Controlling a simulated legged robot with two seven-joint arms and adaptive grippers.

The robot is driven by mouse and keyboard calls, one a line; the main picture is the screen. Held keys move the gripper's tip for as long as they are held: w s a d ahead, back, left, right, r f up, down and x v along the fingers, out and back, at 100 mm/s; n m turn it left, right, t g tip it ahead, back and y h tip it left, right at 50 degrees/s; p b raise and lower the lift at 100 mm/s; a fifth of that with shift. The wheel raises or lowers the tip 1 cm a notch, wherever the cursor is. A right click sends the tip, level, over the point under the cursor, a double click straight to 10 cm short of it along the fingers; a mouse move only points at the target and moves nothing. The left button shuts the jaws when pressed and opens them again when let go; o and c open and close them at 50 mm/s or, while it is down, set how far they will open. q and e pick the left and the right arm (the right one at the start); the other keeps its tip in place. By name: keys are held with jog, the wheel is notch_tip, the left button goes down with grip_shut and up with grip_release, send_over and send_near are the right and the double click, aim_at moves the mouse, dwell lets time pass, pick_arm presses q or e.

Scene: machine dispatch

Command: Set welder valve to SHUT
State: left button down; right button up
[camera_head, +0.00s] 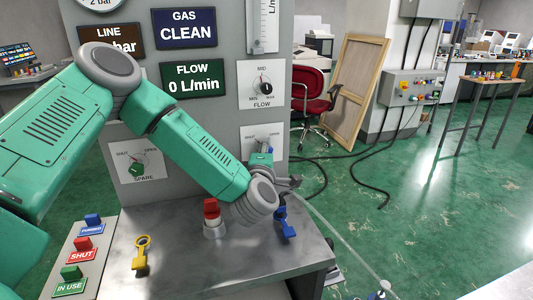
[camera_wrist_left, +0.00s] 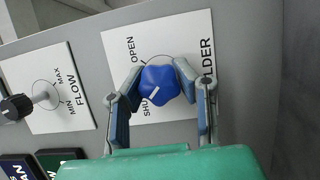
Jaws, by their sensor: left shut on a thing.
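The welder valve's blue knob (camera_wrist_left: 158,83) sits on a white plate (camera_wrist_left: 185,50) in the left wrist view, with OPEN and SHUT printed beside it and part of its name covered. My left gripper (camera_wrist_left: 160,92) has one finger on each side of the knob and is shut on it. The knob's white mark points down and left in that view, toward the SHUT lettering. In the head view, my left gripper (camera_head: 266,150) is at the white valve plate (camera_head: 250,133) on the grey panel, and hides most of the knob. My right gripper is not in view.
A spare valve with a green knob (camera_head: 137,169) is on the panel's left, and a FLOW knob (camera_head: 262,89) is above the welder valve.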

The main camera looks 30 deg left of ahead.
pick_arm(q)
jog(key=shift+s+d+f, duration=0.1)
jog(key=shift+s+f, duration=0.1)
jog(key=shift+f, duration=0.35)
jog(key=c, duration=1.2)
grip_release()
jog(key=shift+o, duration=0.2)
jog(key=shift+r, duration=0.35)
jog(key=v, duration=1.2)
jog(key=shift+f, duration=0.1)
